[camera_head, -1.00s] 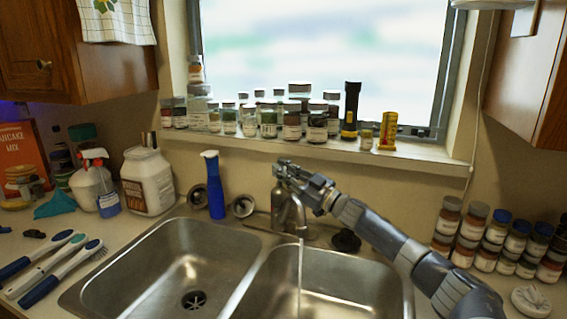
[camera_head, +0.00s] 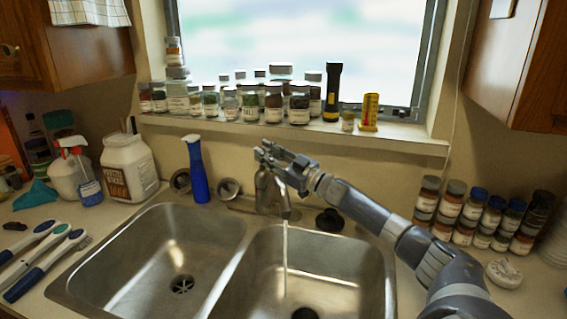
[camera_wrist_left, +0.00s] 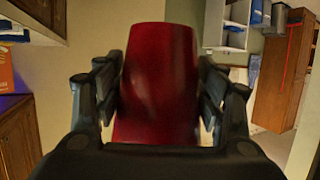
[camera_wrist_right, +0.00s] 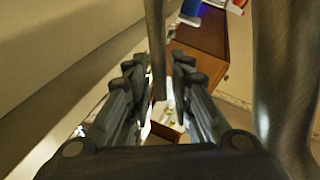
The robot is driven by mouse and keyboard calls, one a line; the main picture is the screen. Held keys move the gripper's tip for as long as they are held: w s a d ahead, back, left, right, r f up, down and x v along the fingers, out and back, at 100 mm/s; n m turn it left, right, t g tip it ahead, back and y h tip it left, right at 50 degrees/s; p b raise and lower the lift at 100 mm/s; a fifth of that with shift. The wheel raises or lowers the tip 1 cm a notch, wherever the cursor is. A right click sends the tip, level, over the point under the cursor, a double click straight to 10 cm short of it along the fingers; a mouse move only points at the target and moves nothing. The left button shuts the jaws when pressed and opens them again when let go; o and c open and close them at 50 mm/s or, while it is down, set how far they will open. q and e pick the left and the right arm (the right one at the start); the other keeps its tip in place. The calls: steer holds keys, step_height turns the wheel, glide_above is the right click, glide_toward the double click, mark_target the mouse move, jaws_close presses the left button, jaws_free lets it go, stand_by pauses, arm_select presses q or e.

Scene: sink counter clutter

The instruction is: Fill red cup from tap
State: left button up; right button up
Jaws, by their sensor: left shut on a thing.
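The red cup (camera_wrist_left: 157,85) shows in the left wrist view, with my left gripper (camera_wrist_left: 160,75) shut around its sides. The cup and left gripper are outside the head view. The metal tap (camera_head: 268,193) stands behind the divider of the double sink, and a thin water stream (camera_head: 285,255) falls from its spout into the right basin (camera_head: 340,268). My right gripper (camera_head: 268,155) is at the top of the tap. In the right wrist view its fingers (camera_wrist_right: 156,75) stand apart with a dark strip of the tap (camera_wrist_right: 157,50) between them; contact is unclear.
Stacked jars (camera_head: 470,215) and a white round item (camera_head: 504,273) are on the right counter. Brushes (camera_head: 45,260) lie at left. Several jars and a black flashlight (camera_head: 331,92) line the sill.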

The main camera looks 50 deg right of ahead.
steer(key=v, duration=1.1)
steer(key=shift+s, duration=0.25)
steer(key=shift+d, duration=0.1)
stand_by(0.4)
